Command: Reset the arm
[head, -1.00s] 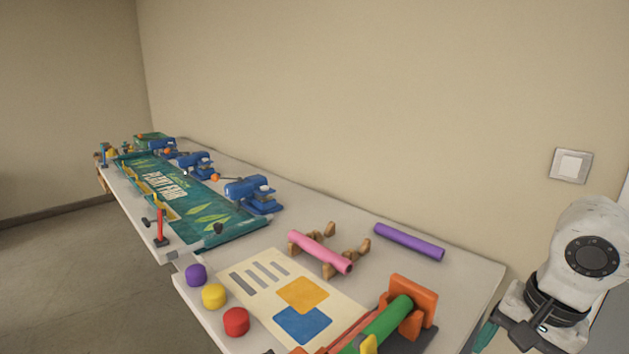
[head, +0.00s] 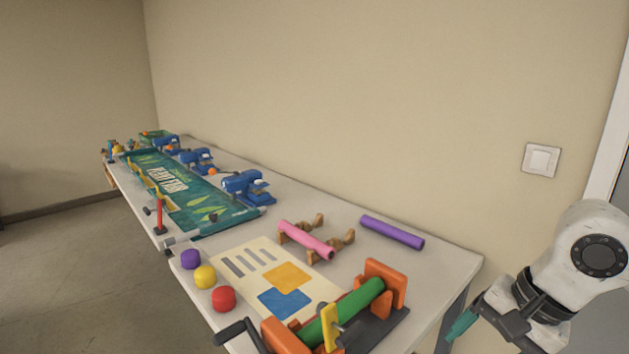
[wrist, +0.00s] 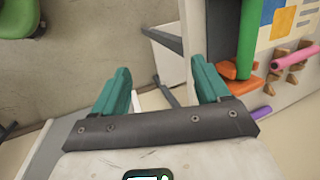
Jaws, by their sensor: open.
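My gripper (wrist: 160,92) shows in the wrist view with its two teal fingers spread apart and nothing between them. In the head view my gripper (head: 455,332) is at the lower right, beyond the right end of the table and apart from it. Only part of its teal fingers shows there, and the white arm link above it is bent.
A long white table (head: 345,207) runs along the wall. On it are an orange-framed roller machine with a green roller (head: 340,312), a poster (head: 258,265), a pink roll (head: 305,240), a purple roll (head: 392,232) and blue clamps (head: 243,186). Bare floor (head: 80,260) lies left.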

